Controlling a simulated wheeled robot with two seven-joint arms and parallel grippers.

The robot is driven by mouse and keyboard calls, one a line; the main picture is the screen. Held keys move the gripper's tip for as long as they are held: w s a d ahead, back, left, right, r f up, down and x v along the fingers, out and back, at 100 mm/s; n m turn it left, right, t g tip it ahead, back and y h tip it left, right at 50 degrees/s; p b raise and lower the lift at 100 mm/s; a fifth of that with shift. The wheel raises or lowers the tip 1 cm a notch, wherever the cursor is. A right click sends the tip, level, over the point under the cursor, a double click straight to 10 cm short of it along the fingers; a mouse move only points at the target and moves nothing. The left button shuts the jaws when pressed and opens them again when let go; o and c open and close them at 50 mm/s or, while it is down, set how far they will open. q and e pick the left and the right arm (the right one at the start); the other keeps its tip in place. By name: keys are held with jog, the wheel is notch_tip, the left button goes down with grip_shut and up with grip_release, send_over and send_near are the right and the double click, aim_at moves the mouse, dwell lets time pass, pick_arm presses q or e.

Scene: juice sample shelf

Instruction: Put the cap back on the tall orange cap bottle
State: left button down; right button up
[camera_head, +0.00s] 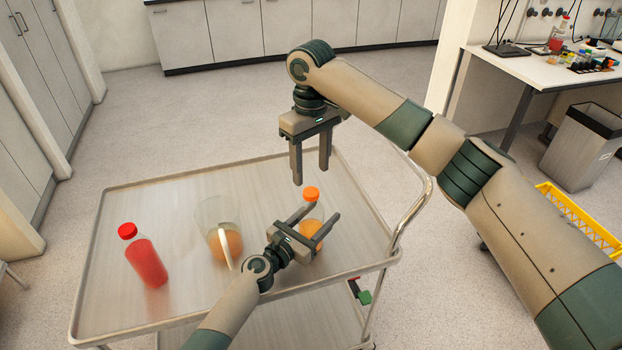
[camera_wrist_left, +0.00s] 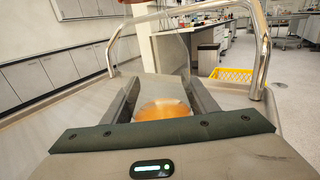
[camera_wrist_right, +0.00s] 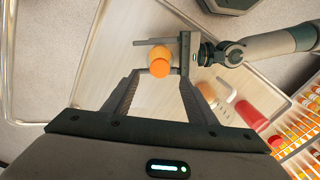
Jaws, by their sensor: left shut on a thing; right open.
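The clear bottle (camera_head: 311,228) with orange juice stands on the cart. Its orange cap (camera_head: 311,193) sits at the top of the neck; I cannot tell how tightly. The cap also shows in the right wrist view (camera_wrist_right: 160,68). My left gripper (camera_head: 325,212) is shut around the bottle's body, and the juice shows between its fingers in the left wrist view (camera_wrist_left: 162,109). My right gripper (camera_head: 311,181) is open and empty, pointing down above the cap and apart from it. In its wrist view the cap lies beyond and between the fingertips.
A red bottle (camera_head: 146,262) stands further left. The cart (camera_head: 165,200) has a raised rim and a curved handle (camera_head: 416,208) at right. The cart's back left is clear.

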notch_tip(320, 180, up, 6)
jog(key=shift+f, duration=0.1)
dwell(0.4)
pick_arm(q)
jog(key=c, duration=0.6)
grip_release()
jog(key=shift+c, duration=0.2)
jog(key=shift+s, duration=0.1)
jog(key=shift+s+a, duration=0.4)
jog(key=v, duration=1.4)
jog(key=shift+s+a+f, duration=0.15)
jog(key=shift+s+a, duration=0.05)
jog(key=shift+a, duration=0.05)
jog(key=shift+s+a, duration=0.4)
jog(key=shift+s, duration=0.2)
pick_arm(e)
jog(key=shift+f, duration=0.15)
